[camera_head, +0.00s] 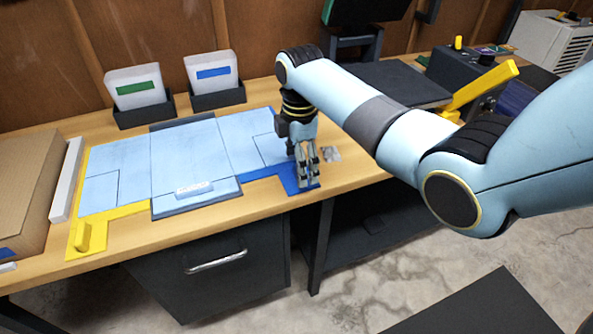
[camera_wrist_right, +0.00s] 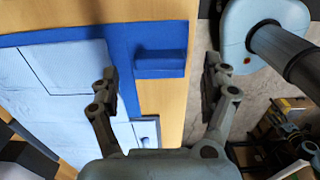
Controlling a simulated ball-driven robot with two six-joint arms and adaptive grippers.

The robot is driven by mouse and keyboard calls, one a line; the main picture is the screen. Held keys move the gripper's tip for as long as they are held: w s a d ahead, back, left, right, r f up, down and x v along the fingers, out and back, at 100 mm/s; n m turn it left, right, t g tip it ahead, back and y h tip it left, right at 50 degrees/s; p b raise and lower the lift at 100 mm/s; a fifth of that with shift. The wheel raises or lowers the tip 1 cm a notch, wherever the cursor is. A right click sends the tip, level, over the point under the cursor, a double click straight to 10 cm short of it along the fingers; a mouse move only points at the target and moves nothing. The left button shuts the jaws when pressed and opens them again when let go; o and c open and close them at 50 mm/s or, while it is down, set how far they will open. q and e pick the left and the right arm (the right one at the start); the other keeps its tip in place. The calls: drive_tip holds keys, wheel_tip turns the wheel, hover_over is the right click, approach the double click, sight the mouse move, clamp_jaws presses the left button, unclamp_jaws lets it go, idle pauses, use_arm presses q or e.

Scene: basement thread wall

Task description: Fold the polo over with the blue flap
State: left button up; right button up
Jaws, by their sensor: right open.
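The light blue polo (camera_head: 185,155) lies spread flat over a folding board, with no fold visible. The board has a yellow flap (camera_head: 130,212) at left, a dark grey middle panel (camera_head: 197,208) and a blue flap (camera_head: 263,174) at right. The blue flap has a raised blue handle block (camera_wrist_right: 160,63). My right gripper (camera_head: 308,181) is open and points down at the blue flap's front right corner. In the wrist view the handle block shows between its two fingers (camera_wrist_right: 160,78), with gaps either side. My left gripper is in neither view.
A cardboard box (camera_head: 22,195) and a white bar (camera_head: 67,180) stand left of the board. Two card holders (camera_head: 145,112) (camera_head: 218,97) stand behind it. A dark pad (camera_head: 390,85) and a yellow lever (camera_head: 480,87) are farther right. The bench's front edge is close.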

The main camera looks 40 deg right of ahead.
drive_tip(key=shift+f, duration=1.4)
clamp_jaws()
drive_tip(key=shift+d+r, duration=0.1)
